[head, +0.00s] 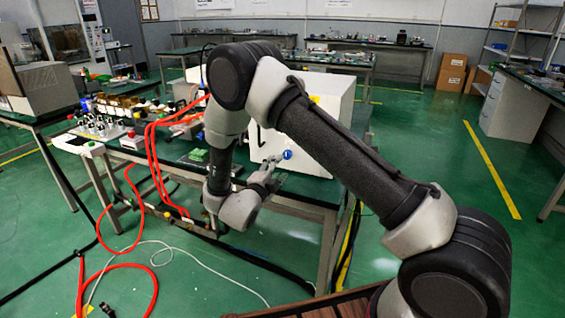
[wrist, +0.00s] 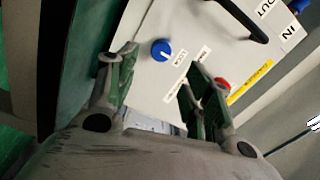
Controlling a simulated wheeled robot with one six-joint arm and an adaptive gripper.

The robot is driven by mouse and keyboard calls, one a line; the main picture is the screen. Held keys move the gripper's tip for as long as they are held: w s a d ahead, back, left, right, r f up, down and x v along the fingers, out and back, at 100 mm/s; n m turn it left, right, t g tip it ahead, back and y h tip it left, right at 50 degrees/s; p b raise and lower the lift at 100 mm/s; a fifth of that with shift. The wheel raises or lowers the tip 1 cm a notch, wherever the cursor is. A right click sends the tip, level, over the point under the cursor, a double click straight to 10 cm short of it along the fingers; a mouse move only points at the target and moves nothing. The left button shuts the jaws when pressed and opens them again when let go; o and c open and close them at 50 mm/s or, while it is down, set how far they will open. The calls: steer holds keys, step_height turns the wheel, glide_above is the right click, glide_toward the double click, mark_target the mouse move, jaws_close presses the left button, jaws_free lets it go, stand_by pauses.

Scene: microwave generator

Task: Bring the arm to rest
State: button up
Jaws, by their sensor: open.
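My arm is bent in an arch across the head view, and my gripper (head: 272,168) is held out in front of the white box (head: 312,150) on the green table. In the wrist view my gripper (wrist: 155,90) is open, with its two fingers apart and nothing between them. Beyond the fingertips is the panel of the white box (wrist: 205,50). A blue knob (wrist: 161,50) on the panel shows between the fingers, and it also shows in the head view (head: 287,154). I cannot tell whether the fingers touch the panel.
A red button (wrist: 222,83), labels and a black handle (wrist: 245,18) are on the panel. Red hoses (head: 152,150) hang from the table (head: 300,190) to the floor, with cables. Open green floor lies at right, past the yellow line (head: 490,170).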

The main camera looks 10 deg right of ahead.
steer(key=v, duration=0.2)
steer(key=shift+s+a, duration=0.15)
steer(key=shift+s, duration=0.1)
